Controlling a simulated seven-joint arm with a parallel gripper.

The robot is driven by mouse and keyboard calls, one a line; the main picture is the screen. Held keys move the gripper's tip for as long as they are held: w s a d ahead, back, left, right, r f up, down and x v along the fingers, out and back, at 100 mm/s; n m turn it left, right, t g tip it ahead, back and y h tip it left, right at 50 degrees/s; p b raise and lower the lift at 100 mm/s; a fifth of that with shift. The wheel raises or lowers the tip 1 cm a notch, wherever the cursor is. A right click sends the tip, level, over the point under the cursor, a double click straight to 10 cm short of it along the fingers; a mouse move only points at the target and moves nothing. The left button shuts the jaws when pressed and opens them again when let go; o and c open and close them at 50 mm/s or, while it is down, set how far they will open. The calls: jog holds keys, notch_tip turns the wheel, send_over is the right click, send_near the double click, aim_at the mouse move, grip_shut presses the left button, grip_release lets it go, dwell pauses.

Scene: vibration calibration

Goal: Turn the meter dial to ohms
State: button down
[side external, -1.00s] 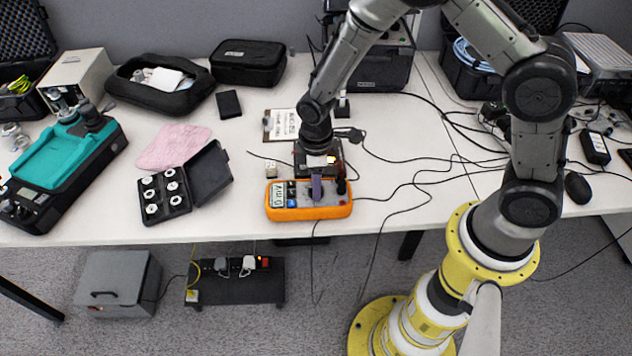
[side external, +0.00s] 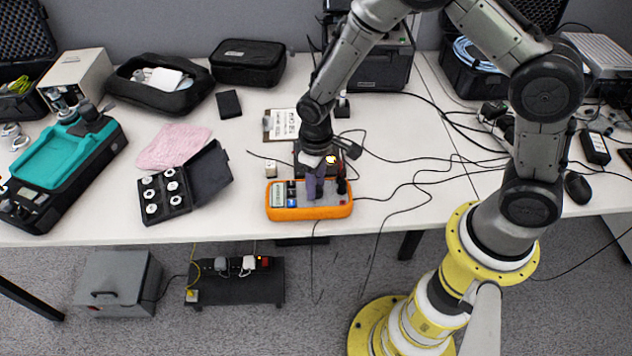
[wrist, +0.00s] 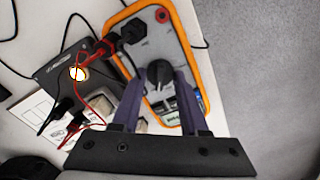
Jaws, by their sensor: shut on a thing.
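The meter (side external: 340,211) lies flat near the table's front edge, in an orange case with a grey face. Its display (side external: 278,195) is at the left end of the face. In the wrist view the meter (wrist: 198,62) shows with its black dial (wrist: 159,71) in the middle. My gripper (side external: 315,196) reaches down onto the meter's face. In the wrist view my gripper (wrist: 159,77) has its two purple fingers on either side of the dial, shut on it. The dial's mark and the label it points at cannot be read.
Red and black leads (wrist: 122,40) plug into the meter. A dark box (wrist: 60,68) with a lit round spot stands behind it. A black case of white pieces (side external: 165,195) and a pink cloth (side external: 173,147) lie to the left. Loose cables (side external: 420,185) cross the table at right.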

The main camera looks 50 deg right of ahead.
jog(key=shift+m, duration=0.7)
jog(key=shift+c, duration=2.1)
grip_release()
jog(key=shift+r, duration=0.1)
notch_tip(320, 180, up, 14)
